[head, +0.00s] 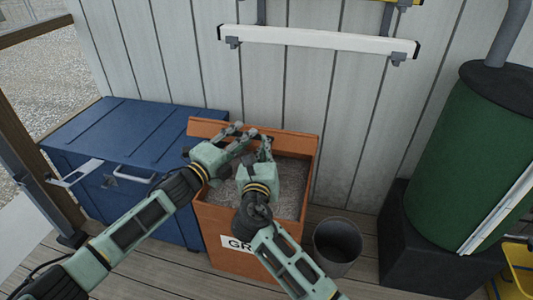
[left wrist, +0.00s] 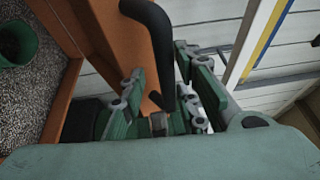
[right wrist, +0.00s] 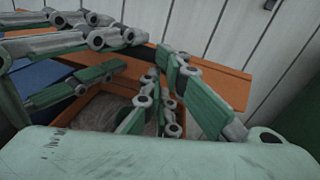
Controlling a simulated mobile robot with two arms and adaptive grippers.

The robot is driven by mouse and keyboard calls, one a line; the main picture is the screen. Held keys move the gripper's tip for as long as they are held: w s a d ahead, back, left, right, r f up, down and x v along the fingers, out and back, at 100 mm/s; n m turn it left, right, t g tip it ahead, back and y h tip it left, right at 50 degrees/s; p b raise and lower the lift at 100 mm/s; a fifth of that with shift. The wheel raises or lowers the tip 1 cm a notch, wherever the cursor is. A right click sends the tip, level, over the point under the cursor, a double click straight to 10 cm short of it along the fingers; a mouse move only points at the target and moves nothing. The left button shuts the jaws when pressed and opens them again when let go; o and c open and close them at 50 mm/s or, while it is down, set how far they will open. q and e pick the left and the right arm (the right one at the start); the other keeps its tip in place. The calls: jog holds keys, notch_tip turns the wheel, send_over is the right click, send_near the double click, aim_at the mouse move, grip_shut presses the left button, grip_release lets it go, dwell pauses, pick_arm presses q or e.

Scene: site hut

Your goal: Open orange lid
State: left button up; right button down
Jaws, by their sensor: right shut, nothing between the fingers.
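The orange grit bin (head: 262,255) stands against the wall, its label partly hidden by my right arm. Its orange lid (head: 294,142) is raised and tilted back at the rear, and grey grit (head: 291,180) shows inside. In the left wrist view the lid (left wrist: 105,25) has a black handle (left wrist: 155,40). My left gripper (head: 250,131) is at the lid, its fingers apart on either side of the handle. My right gripper (head: 257,150) is shut and empty over the bin opening, close to the left gripper. The raised lid also shows in the right wrist view (right wrist: 225,85).
A blue chest (head: 125,135) stands left of the bin. A dark bucket (head: 337,245) is on the floor at right, before a green barrel (head: 455,155) on a black base. A green container (left wrist: 15,42) lies on the grit. A white rail (head: 315,42) is on the wall.

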pick_arm(q)
jog(key=shift+w+r, duration=0.1)
jog(key=shift+r, duration=0.05)
pick_arm(e)
jog(key=shift+d+f, duration=0.15)
jog(key=shift+f, duration=0.1)
